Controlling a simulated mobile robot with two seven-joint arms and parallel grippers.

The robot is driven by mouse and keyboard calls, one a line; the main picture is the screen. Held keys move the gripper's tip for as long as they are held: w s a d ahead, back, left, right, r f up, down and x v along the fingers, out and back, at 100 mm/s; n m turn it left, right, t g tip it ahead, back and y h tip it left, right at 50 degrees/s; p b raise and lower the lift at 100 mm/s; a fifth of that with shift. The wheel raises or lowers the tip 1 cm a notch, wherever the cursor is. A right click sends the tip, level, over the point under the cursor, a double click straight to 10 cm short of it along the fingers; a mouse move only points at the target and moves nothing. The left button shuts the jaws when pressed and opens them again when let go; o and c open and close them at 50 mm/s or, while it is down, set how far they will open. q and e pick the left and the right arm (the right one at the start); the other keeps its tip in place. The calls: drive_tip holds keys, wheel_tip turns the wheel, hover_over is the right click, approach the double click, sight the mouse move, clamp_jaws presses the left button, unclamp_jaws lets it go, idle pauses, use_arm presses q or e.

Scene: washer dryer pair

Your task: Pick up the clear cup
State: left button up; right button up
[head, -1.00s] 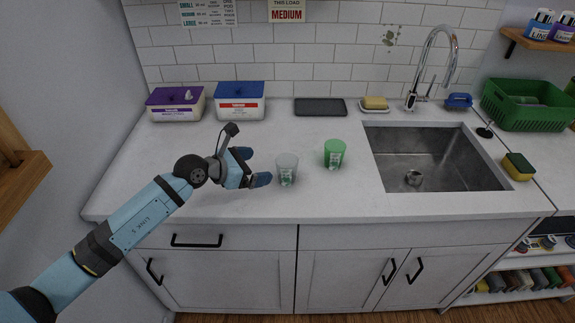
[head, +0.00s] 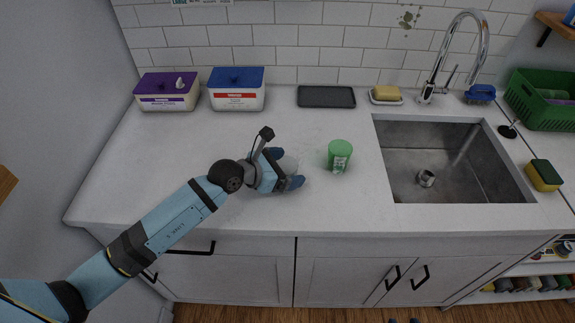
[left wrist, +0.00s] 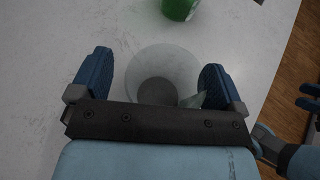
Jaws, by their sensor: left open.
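The clear cup (head: 289,165) stands on the white counter, mostly hidden behind my left gripper in the head view. In the left wrist view the clear cup (left wrist: 162,75) sits between the two blue fingers, with a gap showing at the left finger; whether the right finger touches it I cannot tell. My left gripper (head: 288,168) is open around the cup, and it also shows in the left wrist view (left wrist: 156,85). A green cup (head: 340,155) stands on the counter just right of the gripper.
A purple-lidded tub (head: 167,92) and a blue-lidded tub (head: 237,89) stand at the back left. A dark tray (head: 326,97) lies at the back. The sink (head: 440,160) opens right of the green cup. The counter's left part is clear.

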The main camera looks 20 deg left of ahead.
use_arm(q)
drive_tip(key=shift+s+r, duration=0.15)
drive_tip(key=shift+s, duration=0.1)
drive_tip(key=shift+c, duration=0.4)
drive_tip(key=c, duration=0.9)
